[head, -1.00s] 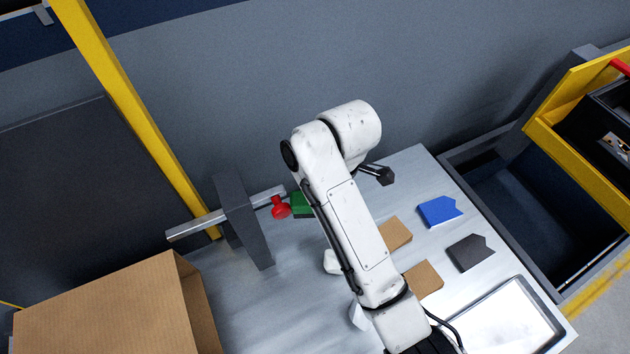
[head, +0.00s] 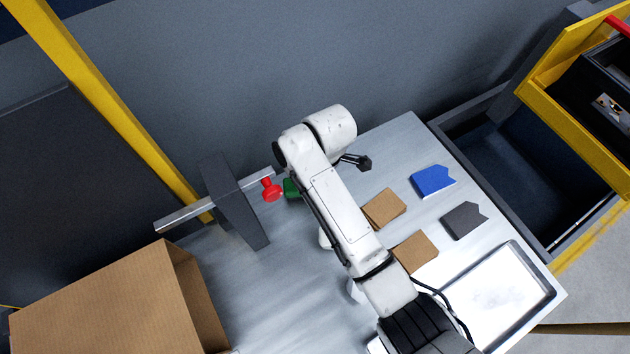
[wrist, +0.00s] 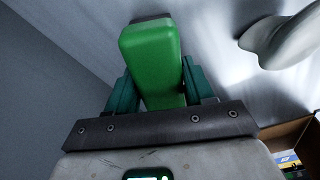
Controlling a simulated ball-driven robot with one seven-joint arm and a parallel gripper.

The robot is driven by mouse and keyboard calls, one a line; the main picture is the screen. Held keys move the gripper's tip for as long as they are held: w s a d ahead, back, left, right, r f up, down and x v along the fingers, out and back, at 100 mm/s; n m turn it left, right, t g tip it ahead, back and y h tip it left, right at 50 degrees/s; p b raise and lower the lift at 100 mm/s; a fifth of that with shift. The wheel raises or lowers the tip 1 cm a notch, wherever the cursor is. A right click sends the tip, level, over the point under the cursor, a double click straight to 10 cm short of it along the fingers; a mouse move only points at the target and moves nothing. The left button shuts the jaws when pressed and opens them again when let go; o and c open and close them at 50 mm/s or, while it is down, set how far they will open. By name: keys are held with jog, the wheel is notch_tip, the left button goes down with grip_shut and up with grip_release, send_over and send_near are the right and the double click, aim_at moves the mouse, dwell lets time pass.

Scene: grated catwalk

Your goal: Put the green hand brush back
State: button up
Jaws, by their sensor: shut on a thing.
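The green hand brush (wrist: 151,55) is between the two teal fingers of my gripper (wrist: 158,80) in the wrist view. The gripper is shut on its green block-like part, with a dark part at the far end. In the head view only a small green piece (head: 291,188) shows at the left edge of my white arm, beside a red knob-like thing (head: 271,190). My arm hides the gripper and the rest of the brush there. I cannot tell whether the brush touches the table.
A dark upright plate (head: 233,205) with a metal bar stands left of the red thing. A cardboard box (head: 95,310) is at lower left. Flat blue (head: 432,181), brown (head: 384,208) and dark grey (head: 464,221) pieces and a metal tray (head: 548,285) lie right. A white curved thing (wrist: 285,35) is near my gripper.

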jog(key=shift+f, duration=0.15)
jog(key=o, duration=1.2)
jog(key=r, duration=0.7)
jog(key=d+r, duration=0.1)
jog(key=r, duration=0.3)
jog(key=shift+w+d+p, duration=0.1)
jog(key=shift+p, duration=0.25)
jog(key=shift+d+r+p, duration=0.1)
jog(key=shift+r+p, duration=0.55)
jog(key=shift+p, duration=0.1)
